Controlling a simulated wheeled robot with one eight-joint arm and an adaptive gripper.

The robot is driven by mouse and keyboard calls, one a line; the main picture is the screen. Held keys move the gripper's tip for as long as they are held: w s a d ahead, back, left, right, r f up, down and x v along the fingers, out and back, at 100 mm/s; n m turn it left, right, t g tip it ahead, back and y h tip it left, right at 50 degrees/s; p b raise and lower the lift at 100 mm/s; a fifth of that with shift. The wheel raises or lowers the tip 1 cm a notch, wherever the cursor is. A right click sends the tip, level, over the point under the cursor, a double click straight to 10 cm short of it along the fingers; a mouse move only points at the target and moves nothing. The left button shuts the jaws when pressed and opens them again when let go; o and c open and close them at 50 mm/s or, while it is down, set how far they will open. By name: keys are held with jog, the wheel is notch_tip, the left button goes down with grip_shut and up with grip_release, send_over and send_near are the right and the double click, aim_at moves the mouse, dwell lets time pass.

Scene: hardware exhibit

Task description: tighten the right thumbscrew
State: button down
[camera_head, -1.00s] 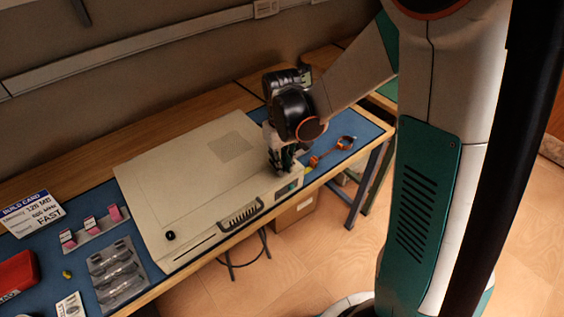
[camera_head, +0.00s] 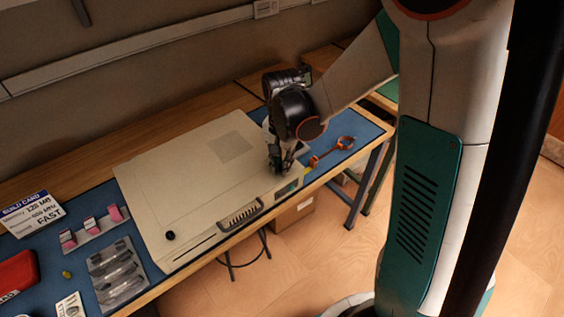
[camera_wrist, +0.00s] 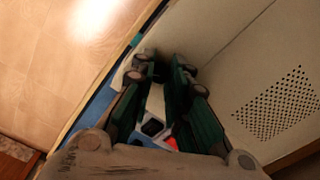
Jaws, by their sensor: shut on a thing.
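The beige computer case (camera_head: 190,185) lies flat on the blue mat; its side also shows in the wrist view (camera_wrist: 235,75). A black thumbscrew, the left one (camera_head: 170,235), stands at the case's near left corner. My gripper (camera_head: 275,168) points down at the right end of the case. In the wrist view its two green fingers (camera_wrist: 162,68) come down close to the case with a narrow gap between them.
An orange strap-like item (camera_head: 333,150) lies right of the case. Pink-topped parts (camera_head: 91,229), a clear tray (camera_head: 117,272), a red box (camera_head: 17,273) and a build card (camera_head: 30,213) lie to the left. The bench's front edge is close to the case.

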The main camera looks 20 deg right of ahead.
jog(key=m, duration=0.5)
jog(key=shift+m, duration=0.3)
dwell(0.4)
jog(key=c, duration=1.5)
grip_release()
notch_tip(320, 180, up, 12)
